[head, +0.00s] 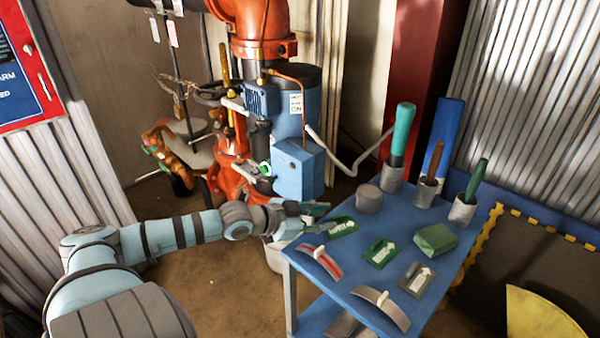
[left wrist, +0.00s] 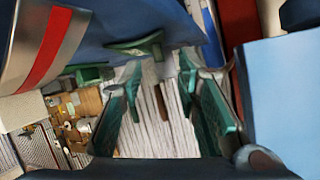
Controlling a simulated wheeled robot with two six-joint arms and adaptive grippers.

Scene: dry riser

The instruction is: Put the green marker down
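A flat green marker with a white arrow (head: 343,228) lies at the near-left part of the blue table (head: 350,275). My left gripper (head: 312,212) is right beside it, at the table's left edge. In the left wrist view my left gripper (left wrist: 160,80) has its two teal-sided fingers spread, with only background in the gap. A green piece (left wrist: 145,47) shows just past the fingertips on the blue surface; I cannot tell for sure whether it is the same marker. A second green marker with an arrow (head: 381,251) lies farther right. My right gripper is not in view.
A grey arrow plate (head: 416,279), a red-striped curved plate (head: 320,262), a grey curved plate (head: 382,305) and a green block (head: 436,240) lie on the table. Grey cups with tools (head: 391,175) stand at the back. Orange pipework with a blue box (head: 299,170) stands behind.

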